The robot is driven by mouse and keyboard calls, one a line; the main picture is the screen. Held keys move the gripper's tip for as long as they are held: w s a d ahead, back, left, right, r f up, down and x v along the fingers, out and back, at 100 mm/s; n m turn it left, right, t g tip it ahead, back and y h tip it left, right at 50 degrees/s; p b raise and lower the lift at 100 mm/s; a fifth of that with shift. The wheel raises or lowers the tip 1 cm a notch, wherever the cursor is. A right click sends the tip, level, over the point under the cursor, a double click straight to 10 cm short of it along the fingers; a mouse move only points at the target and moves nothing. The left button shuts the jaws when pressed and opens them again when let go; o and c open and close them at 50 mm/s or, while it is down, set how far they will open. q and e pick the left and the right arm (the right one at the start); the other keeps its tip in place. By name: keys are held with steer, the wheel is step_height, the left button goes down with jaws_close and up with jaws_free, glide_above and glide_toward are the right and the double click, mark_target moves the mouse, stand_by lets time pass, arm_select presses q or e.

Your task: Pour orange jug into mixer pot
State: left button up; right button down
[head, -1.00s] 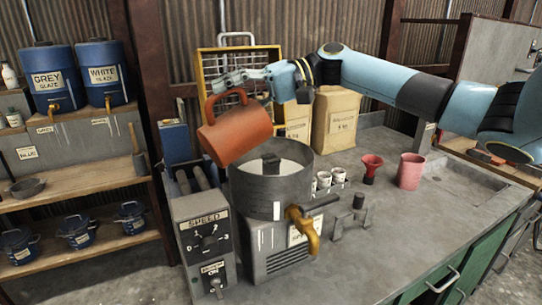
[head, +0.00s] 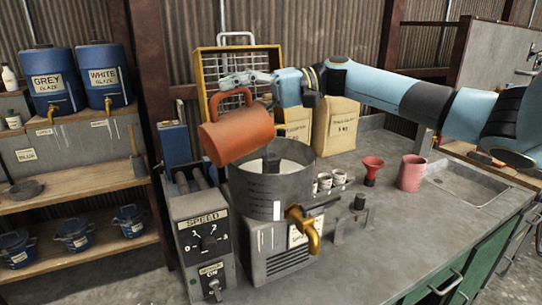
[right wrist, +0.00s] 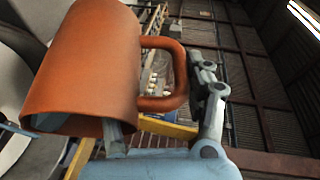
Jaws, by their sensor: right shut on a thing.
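The orange jug (head: 236,134) hangs tilted above the left rim of the grey mixer pot (head: 262,197) in the head view. Its handle is on the upper side. My right gripper (head: 240,80) is shut on the handle. In the right wrist view, the jug (right wrist: 85,70) fills the upper left, and its handle loop lies beside the gripper's finger (right wrist: 208,100). The pot is open at the top, with a pale interior and a dark block in its middle. No stream from the jug is visible. My left gripper is in neither view.
A speed and on/off control box (head: 205,245) stands left of the pot, and a brass tap (head: 305,228) sticks out in front. Paper bags (head: 336,125) stand behind.

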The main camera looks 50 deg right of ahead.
steer(key=shift+d+y, duration=0.2)
steer(key=shift+y, duration=0.1)
steer(key=shift+f+b, duration=0.15)
steer(key=shift+b, duration=0.15)
steer(key=shift+s+d+f+m+t+y+b, duration=0.1)
steer(key=shift+d+f+m+t+y+b, duration=0.2)
steer(key=shift+d+b, duration=0.15)
steer(key=shift+d+b, duration=0.15)
steer(key=shift+b, duration=0.15)
stand_by(0.6)
steer(key=shift+s+d+f+t+y+b, duration=0.15)
steer(key=shift+d+t+y+b, duration=0.25)
steer(key=shift+y, duration=0.3)
